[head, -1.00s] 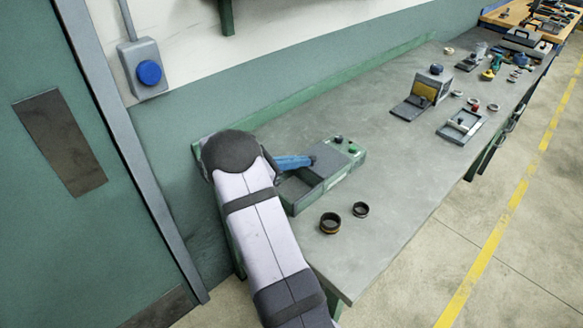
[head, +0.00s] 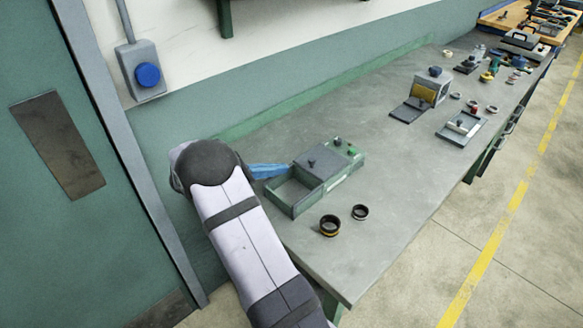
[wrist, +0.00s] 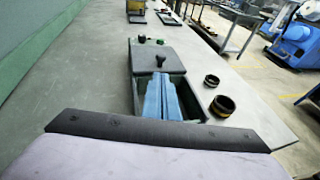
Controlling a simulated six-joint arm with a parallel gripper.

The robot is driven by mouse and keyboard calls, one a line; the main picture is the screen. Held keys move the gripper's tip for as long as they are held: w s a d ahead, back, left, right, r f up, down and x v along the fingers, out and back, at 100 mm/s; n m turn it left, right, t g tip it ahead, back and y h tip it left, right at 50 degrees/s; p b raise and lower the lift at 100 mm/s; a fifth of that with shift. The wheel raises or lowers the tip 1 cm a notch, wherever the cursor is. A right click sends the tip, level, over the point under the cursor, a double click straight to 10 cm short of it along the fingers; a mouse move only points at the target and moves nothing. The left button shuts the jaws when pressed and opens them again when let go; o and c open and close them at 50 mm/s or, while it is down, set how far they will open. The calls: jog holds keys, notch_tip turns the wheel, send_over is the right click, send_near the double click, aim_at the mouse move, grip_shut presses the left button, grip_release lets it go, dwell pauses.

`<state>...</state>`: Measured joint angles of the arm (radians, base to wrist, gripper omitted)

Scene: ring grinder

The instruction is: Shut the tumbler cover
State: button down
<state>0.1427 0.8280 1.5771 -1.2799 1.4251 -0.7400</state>
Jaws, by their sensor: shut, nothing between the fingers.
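The tumbler (head: 330,184) is a low green box near the left end of the grey bench. Its flat grey cover (head: 328,157) with a dark knob (head: 311,163) lies over the far part, and the near compartment (head: 292,191) is open with its inside visible. The cover also shows in the wrist view (wrist: 175,62). My gripper (head: 288,168) has blue fingers, closed together and empty, beside the knob on its left in the head view. In the wrist view the fingers (wrist: 160,77) point at the knob over the open compartment; whether they touch it I cannot tell.
Two dark rings (head: 329,225) (head: 360,212) stand on the bench in front of the tumbler. A grey machine with a yellow part (head: 425,93) and a small tray (head: 461,128) are farther along. The bench between is clear. A wall rises behind.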

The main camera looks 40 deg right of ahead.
jog(key=b+v, duration=0.1)
jog(key=v, duration=0.6)
jog(key=shift+s, duration=0.1)
jog(key=s+a+f+m+t+y, duration=0.2)
jog(key=s+a+f+m+y, duration=0.2)
jog(key=s+a+m+y, duration=0.3)
jog(key=s+a+f+m+t+y, duration=0.1)
jog(key=s+a+f+m+y, duration=0.3)
jog(key=s+a, duration=0.9)
jog(key=a+m+y+p, duration=0.1)
jog(key=a+m+y, duration=0.2)
jog(key=m, duration=0.1)
jog(key=shift+a+t, duration=0.2)
jog(key=shift+t, duration=0.2)
jog(key=shift+f, duration=0.15)
notch_tip(320, 180, down, 5)
jog(key=b, duration=0.5)
jog(key=shift+f, duration=0.2)
